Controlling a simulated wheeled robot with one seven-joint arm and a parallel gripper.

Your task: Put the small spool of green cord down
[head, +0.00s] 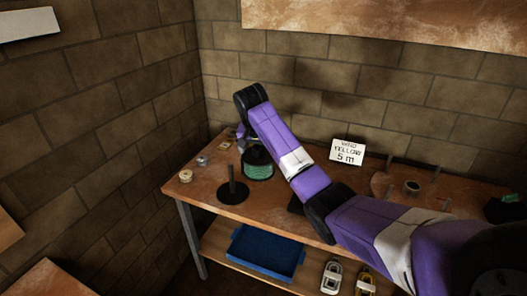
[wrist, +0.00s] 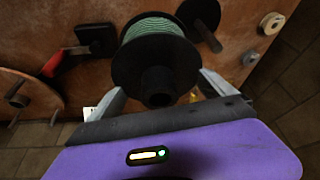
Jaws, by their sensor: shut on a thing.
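The spool of green cord (head: 258,170) has black flanges. It shows close up in the wrist view (wrist: 160,28), with its black hub toward the camera. My gripper (wrist: 162,88) is shut on it, one pale finger on each side; the fingertips are partly hidden by the flange. In the head view my arm hides most of the gripper. The spool is over the back left of the workbench (head: 207,190); I cannot tell whether it touches the top. A black round base with an upright post (head: 233,188) stands just in front of it.
Small spools (head: 185,176) lie at the bench's left end. A sign reading "WIND YELLOW 5 m" (head: 347,152) stands at the back. A round board with pegs (head: 383,186) is on the right. A red-handled tool (wrist: 53,63) lies beside the spool. A blue tray (head: 268,251) is on the lower shelf.

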